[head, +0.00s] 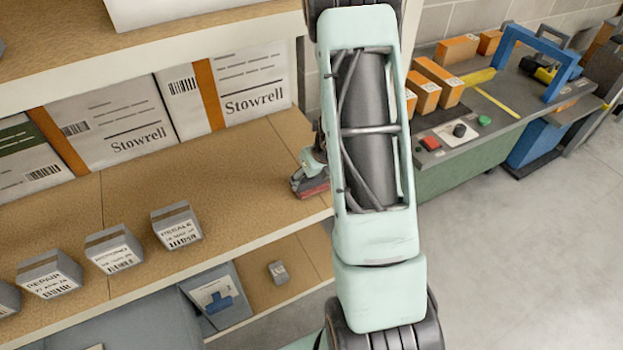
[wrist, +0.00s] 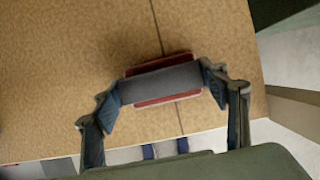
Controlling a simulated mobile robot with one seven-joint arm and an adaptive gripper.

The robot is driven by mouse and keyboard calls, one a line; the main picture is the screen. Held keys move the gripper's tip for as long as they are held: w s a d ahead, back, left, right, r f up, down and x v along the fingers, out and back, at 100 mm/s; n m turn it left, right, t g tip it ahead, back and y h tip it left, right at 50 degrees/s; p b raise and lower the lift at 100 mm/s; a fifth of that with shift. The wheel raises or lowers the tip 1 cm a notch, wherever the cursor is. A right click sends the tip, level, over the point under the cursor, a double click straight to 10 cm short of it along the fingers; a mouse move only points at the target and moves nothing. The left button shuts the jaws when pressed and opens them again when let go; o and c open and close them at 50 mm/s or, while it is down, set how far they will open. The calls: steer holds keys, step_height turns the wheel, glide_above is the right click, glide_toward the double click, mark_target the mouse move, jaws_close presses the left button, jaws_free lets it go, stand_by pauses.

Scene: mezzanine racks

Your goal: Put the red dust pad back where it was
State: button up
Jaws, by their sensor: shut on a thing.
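The red dust pad (wrist: 163,82) shows in the wrist view as a red slab with a broad grey part over its middle. My gripper (wrist: 162,91) is shut on it, with one finger at each end of the grey part. The pad is over the brown shelf board, close to the front edge; I cannot tell whether it touches the board. In the head view the red pad (head: 313,189) shows at the right end of the middle shelf (head: 255,205), under my gripper (head: 309,178), which my arm partly hides.
Grey labelled boxes (head: 177,226) line the shelf front to the left. White Stowrell cartons (head: 255,85) stand at the back. A small grey block (head: 278,272) lies on the lower shelf. A workbench (head: 460,135) with orange boxes stands at right. The board around the pad is clear.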

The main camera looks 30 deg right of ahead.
steer(key=shift+f, duration=0.2)
steer(key=o, duration=1.1)
steer(key=shift+r, duration=0.1)
steer(key=shift+r, duration=0.1)
steer(key=shift+r, duration=0.4)
steer(key=p+v, duration=0.5)
steer(key=v, duration=0.6)
steer(key=shift+s, duration=0.2)
steer(key=shift+w+r, duration=0.1)
